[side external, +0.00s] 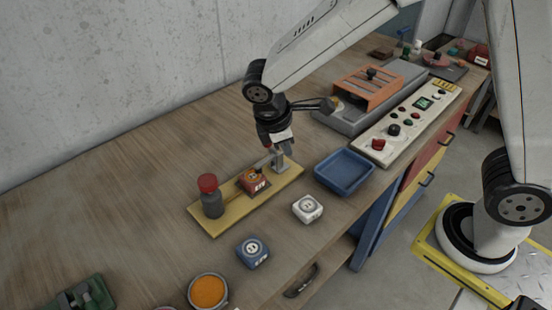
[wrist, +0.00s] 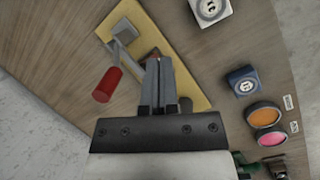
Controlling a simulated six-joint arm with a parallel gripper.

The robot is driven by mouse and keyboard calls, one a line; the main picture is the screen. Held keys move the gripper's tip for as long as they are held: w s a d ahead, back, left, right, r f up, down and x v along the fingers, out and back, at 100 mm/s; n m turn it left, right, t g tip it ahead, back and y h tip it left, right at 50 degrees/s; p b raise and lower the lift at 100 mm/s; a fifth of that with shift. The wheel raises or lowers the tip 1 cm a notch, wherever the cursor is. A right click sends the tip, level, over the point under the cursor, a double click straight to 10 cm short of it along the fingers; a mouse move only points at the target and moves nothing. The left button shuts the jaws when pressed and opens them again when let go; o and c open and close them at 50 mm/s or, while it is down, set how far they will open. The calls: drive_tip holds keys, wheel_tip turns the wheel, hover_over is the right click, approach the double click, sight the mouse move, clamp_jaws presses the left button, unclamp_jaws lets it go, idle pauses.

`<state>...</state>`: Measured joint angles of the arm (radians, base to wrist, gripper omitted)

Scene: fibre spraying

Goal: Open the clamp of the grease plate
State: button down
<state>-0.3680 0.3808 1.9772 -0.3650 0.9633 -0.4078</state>
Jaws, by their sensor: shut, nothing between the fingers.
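The grease plate is a yellow board (side external: 228,216) on the bench; it also shows in the wrist view (wrist: 185,70). Its grey metal clamp (side external: 281,163) stands at the far end. In the wrist view a lever runs from the clamp base (wrist: 125,35) to a red handle (wrist: 105,86), beside the board's outline. A red block (side external: 252,180) sits mid-board, mostly hidden behind my fingers in the wrist view. A dark cylinder (side external: 212,205) stands at the near end under a red top. My gripper (side external: 282,147) is shut and empty, above the clamp; its fingers (wrist: 160,62) point down.
A blue tray (side external: 344,171) lies right of the plate. A white box (side external: 307,208), a blue box (side external: 252,252) and an orange-filled bowl (side external: 208,291) stand in front. A control panel (side external: 400,125) and an orange-topped machine (side external: 367,88) are behind. The bench left of the plate is clear.

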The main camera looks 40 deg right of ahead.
drive_tip(key=w+a+r+n+t+h, duration=0.1)
drive_tip(key=w+a+r+n+h, duration=0.1)
drive_tip(key=a, duration=0.5)
drive_tip(key=w+a+r+n+t+h, duration=0.1)
drive_tip(key=w+a+r+n+h, duration=0.1)
drive_tip(key=a+n, duration=0.4)
drive_tip(key=shift+w+a+n+h, duration=0.4)
drive_tip(key=shift+w+h, duration=0.15)
drive_tip(key=shift+h, duration=0.65)
drive_tip(key=shift+d, duration=0.15)
drive_tip(key=d+r+x, duration=0.1)
drive_tip(key=r+x, duration=0.1)
drive_tip(key=x, duration=1)
drive_tip(key=shift+w+d, duration=0.25)
drive_tip(key=shift+d, duration=0.35)
